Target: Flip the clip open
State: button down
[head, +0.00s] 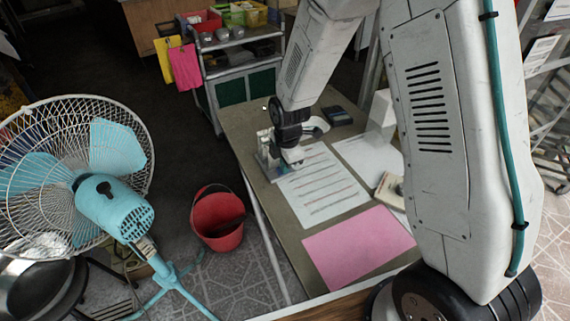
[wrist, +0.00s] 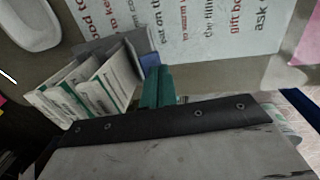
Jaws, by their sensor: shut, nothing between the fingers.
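My gripper (head: 291,158) points down over the left edge of the table. In the wrist view its green fingers (wrist: 158,84) are together, with nothing between them. A small rack of white and green cards (wrist: 92,88) stands just left of the fingers; it also shows beside my gripper in the head view (head: 266,150). A grey flat piece and a small blue piece (wrist: 150,62) lie close to the fingertips; I cannot tell whether they touch. No clip can be made out with certainty, and the area under my gripper is partly hidden.
A printed sheet (head: 322,188) lies right of my gripper, with a pink sheet (head: 358,241) nearer. A white ring-shaped thing (head: 315,126) and a dark box (head: 337,115) lie behind. A red bucket (head: 217,220) and a blue fan (head: 115,203) stand on the floor left.

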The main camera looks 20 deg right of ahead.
jog(key=shift+w+a+r, duration=0.15)
jog(key=shift+w+r, duration=0.1)
jog(key=shift+w, duration=0.45)
jog(key=shift+s+r, duration=0.1)
jog(key=shift+r, duration=0.15)
jog(key=s+d+r, duration=0.1)
jog(key=s+r, duration=0.5)
jog(key=r, duration=0.5)
jog(key=shift+s+d+r, duration=0.15)
jog(key=shift+s+r, duration=0.15)
jog(key=shift+s, duration=0.05)
